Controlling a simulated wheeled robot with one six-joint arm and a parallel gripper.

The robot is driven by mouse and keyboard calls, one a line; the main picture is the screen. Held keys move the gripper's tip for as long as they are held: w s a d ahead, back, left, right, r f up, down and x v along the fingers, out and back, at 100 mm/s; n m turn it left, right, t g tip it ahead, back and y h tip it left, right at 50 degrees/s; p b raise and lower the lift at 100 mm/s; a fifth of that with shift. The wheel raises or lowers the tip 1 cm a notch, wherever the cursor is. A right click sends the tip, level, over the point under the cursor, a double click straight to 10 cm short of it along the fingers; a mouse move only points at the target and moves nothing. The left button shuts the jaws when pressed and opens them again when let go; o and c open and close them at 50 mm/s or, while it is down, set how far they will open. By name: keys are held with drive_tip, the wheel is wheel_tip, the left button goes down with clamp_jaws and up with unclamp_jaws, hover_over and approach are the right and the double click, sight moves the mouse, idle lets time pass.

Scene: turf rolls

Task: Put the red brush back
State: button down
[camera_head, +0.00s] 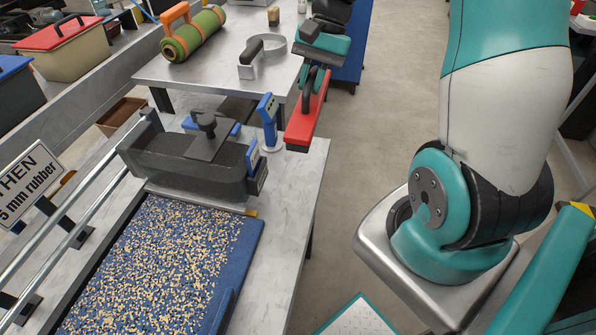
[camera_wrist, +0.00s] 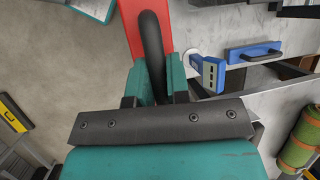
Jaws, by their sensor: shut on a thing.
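My gripper (camera_head: 314,77) is shut on the black loop handle of the red brush (camera_head: 306,120). The brush is a long red block, held in the air by the right edge of the near bench. In the wrist view the handle (camera_wrist: 152,45) runs between the fingers of my gripper (camera_wrist: 155,88), and part of the red block (camera_wrist: 130,22) shows beside it with floor to its left. The block's underside is hidden. A blue brush with a dark handle (camera_wrist: 254,51) lies on the bench to the right in the wrist view.
A blue-and-white upright post (camera_head: 268,124) stands on the near bench just left of the red brush. A dark spreader box (camera_head: 190,162) sits beside it, above a blue tray of granules (camera_head: 160,265). The far bench (camera_head: 205,83) holds a green turf roll (camera_head: 193,35). Open floor lies right.

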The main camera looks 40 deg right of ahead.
wheel_tip(320, 180, down, 20)
drive_tip(key=shift+r+b, duration=0.2)
drive_tip(key=shift+b, duration=0.1)
drive_tip(key=shift+f, duration=0.15)
drive_tip(key=c, duration=1.1)
unclamp_jaws()
